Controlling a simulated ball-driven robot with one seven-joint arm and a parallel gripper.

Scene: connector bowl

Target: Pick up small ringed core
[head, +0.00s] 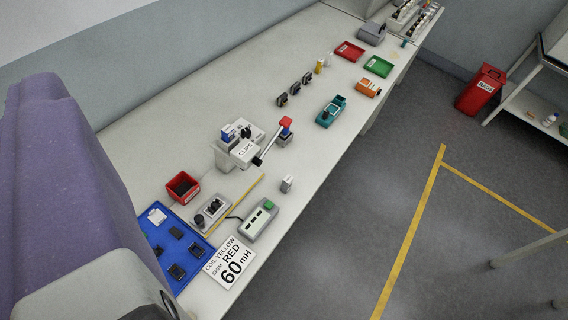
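I cannot single out the small ringed core at this size. Several small dark parts (295,88) stand in a row on the long white bench, with a small yellow and white piece (319,66) beyond them. A blue tray (153,238) at the near end holds several dark square parts (177,271) and a white one (157,216). A grey block (211,215) with dark knobs sits beside the tray. My gripper's fingers do not show; only a purple and grey part of my own body fills the left side.
The bench (228,78) runs away to the upper right. On it are a red bin (183,187), a clips station (245,150), a teal device (331,110), red (349,51) and green (378,66) trays, and a sign (229,265). Grey floor (470,240) is open at right.

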